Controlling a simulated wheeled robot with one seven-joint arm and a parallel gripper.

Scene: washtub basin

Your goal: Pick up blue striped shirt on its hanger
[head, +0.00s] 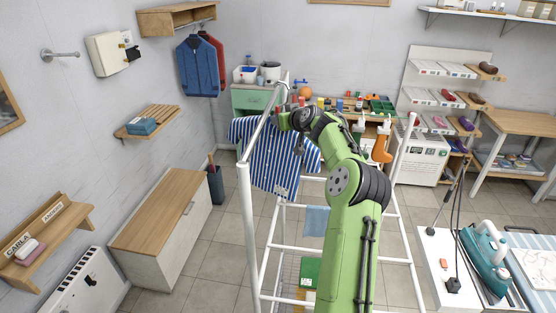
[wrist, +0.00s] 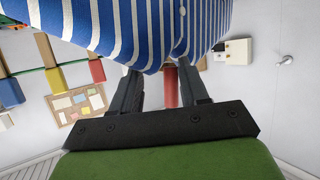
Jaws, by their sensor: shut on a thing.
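The blue striped shirt (head: 268,158) hangs at the far end of the white rack in the head view, spread sideways and slightly tilted. It fills the top of the wrist view (wrist: 150,30), very close to the camera. My gripper (head: 284,121) is at the top of the shirt, near its collar. In the wrist view its two dark fingers (wrist: 160,84) reach up to the shirt's lower edge, and their tips are hidden behind the cloth. The gripper is shut on the shirt on its hanger. The hanger itself is hidden, so I cannot tell whether its hook touches a rail.
The white rack (head: 247,200) surrounds my arm, with a blue cloth (head: 316,221) on a lower bar. A wooden-topped cabinet (head: 165,210) stands left. An ironing table with a teal iron (head: 484,258) stands right.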

